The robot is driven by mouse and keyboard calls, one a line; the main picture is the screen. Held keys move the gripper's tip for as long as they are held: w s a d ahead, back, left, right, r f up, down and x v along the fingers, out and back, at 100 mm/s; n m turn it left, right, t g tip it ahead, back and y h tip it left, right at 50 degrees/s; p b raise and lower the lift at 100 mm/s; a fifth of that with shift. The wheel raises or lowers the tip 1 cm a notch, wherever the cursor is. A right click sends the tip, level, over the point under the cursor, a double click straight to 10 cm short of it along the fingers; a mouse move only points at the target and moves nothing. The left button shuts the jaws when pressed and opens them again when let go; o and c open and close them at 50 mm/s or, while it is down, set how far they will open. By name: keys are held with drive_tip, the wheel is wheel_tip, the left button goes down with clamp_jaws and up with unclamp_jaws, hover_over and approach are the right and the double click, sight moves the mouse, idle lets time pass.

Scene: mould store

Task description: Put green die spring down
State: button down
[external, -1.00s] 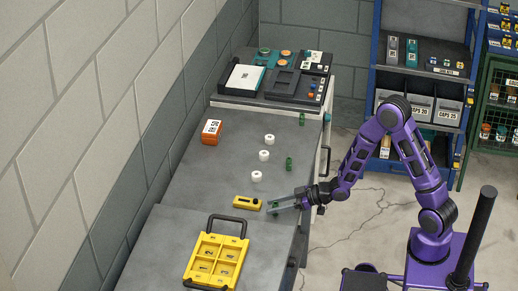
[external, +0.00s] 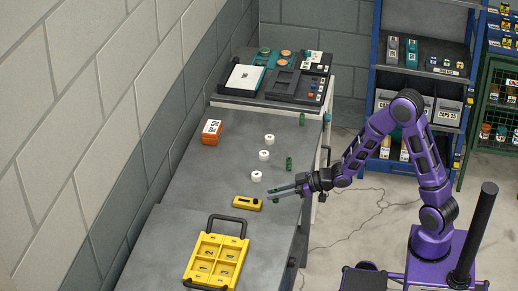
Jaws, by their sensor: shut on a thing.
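My gripper (external: 276,193) is above the near right part of the grey bench (external: 215,178), its fingers pointing left. It is shut on a small green die spring (external: 276,198), mostly hidden by the fingers. Two more green springs stand on the bench near its right edge, one farther back (external: 301,119) and one nearer (external: 289,163). The held spring appears to be a little above the bench top; the exact gap cannot be told.
Several white rings (external: 264,155) stand mid-bench. A yellow tool (external: 248,203) lies left of my gripper. A yellow compartment tray (external: 190,272) is at the near end. An orange box (external: 211,132) is at left; a dark equipment tray (external: 297,97) is at the back.

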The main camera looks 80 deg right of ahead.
sight(276, 190)
wheel_tip(276, 190, up, 4)
drive_tip(key=shift+p, duration=0.35)
drive_tip(key=shift+w+a+r, duration=0.1)
drive_tip(key=shift+w+r, duration=0.15)
drive_tip(key=w+a+r+n+g+y+p, duration=0.1)
drive_tip(key=w+a+r+n+y, duration=0.15)
drive_tip(key=w+a, duration=0.7)
drive_tip(key=w+a+r+n+g+y+p, duration=0.2)
drive_tip(key=w+a+n+y, duration=0.15)
drive_tip(key=w, duration=1.05)
drive_tip(key=f, duration=0.1)
drive_tip(key=f+b, duration=0.1)
drive_tip(key=f, duration=0.1)
drive_tip(key=a+f, duration=0.1)
drive_tip(key=f, duration=0.1)
drive_tip(key=shift+d+f+b, duration=0.1)
drive_tip(key=shift+f+b, duration=0.7)
drive_tip(key=shift+f, duration=1.95)
drive_tip(key=shift+f, duration=0.15)
drive_tip(key=c, duration=0.7)
unclamp_jaws()
drive_tip(key=shift+c, duration=0.2)
